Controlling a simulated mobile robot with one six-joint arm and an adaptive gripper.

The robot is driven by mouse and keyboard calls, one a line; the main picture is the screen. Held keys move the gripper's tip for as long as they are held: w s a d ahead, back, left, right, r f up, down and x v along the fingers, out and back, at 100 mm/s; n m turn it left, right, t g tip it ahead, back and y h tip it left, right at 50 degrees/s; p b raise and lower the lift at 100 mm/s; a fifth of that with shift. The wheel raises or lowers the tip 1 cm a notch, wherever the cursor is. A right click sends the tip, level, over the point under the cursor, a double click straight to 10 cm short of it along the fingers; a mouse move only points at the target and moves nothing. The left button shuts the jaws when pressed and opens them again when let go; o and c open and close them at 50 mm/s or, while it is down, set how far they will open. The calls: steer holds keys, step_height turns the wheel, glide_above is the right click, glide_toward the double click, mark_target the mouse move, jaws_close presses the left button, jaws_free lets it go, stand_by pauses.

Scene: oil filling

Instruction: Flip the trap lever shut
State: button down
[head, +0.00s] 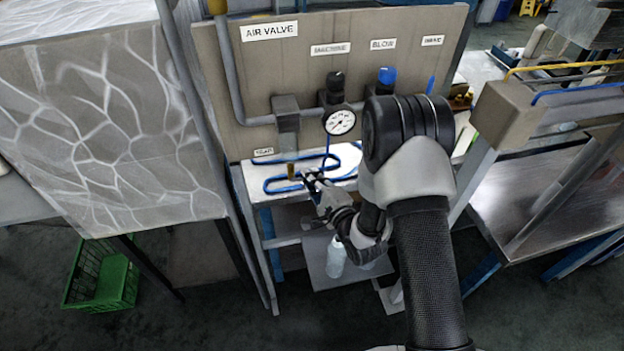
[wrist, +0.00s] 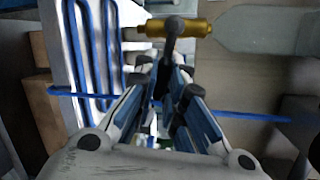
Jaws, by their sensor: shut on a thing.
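The trap lever (wrist: 170,45) is a dark handle on a brass valve (wrist: 190,27) near the top of the wrist view. It points down the picture, in between my fingertips. My gripper (wrist: 166,80) is shut on it; the fingers hide its lower end. In the head view my gripper (head: 312,180) is at the front of the air valve panel, just right of the small brass fitting (head: 291,171) under the grey trap body (head: 288,118). The lever is too small to make out there.
The panel (head: 255,75) carries a pressure gauge (head: 340,122), a black knob (head: 336,80) and a blue knob (head: 386,76). A blue hose (head: 280,185) loops on the white shelf below. A white bottle (head: 336,257) stands lower down. A green crate (head: 103,275) is on the floor.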

steer(key=shift+r+n+h, duration=0.4)
steer(key=shift+r+n, duration=0.3)
steer(key=shift+n, duration=0.4)
steer(key=c, duration=1.7)
jaws_free()
steer(key=shift+o, duration=0.2)
steer(key=v, duration=0.7)
steer(key=shift+d, duration=0.15)
steer(key=shift+s+r, duration=0.15)
